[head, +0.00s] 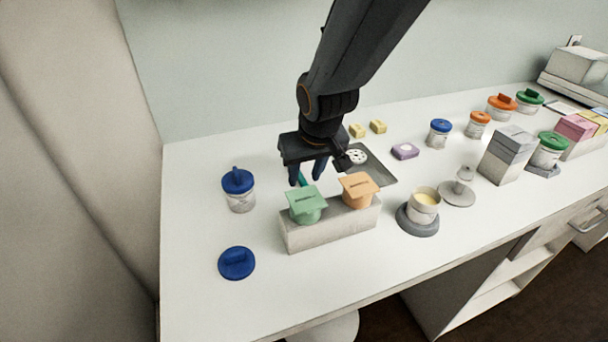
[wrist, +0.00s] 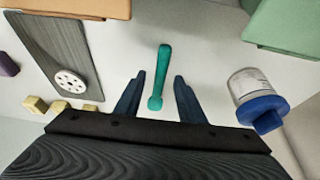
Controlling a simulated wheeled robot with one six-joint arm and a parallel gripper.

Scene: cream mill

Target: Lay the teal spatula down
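The teal spatula (wrist: 161,75) shows in the wrist view between my two fingers, with a visible gap on each side. It appears to lie on the white table top, though I cannot tell for certain that it touches. In the head view only a small teal part (head: 303,180) shows, behind the green-topped container. My gripper (head: 307,178) is open and points down behind the pale block. Its fingers also show in the wrist view (wrist: 160,80), spread to either side of the spatula. Nothing is held.
A pale block (head: 335,227) with a green-topped (head: 308,203) and an orange-topped container (head: 358,189) stands just in front. A grey tray (head: 379,172) is right of my gripper. A blue-lidded jar (head: 239,190) stands left. A blue lid (head: 236,263) lies front left. Left table is mostly clear.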

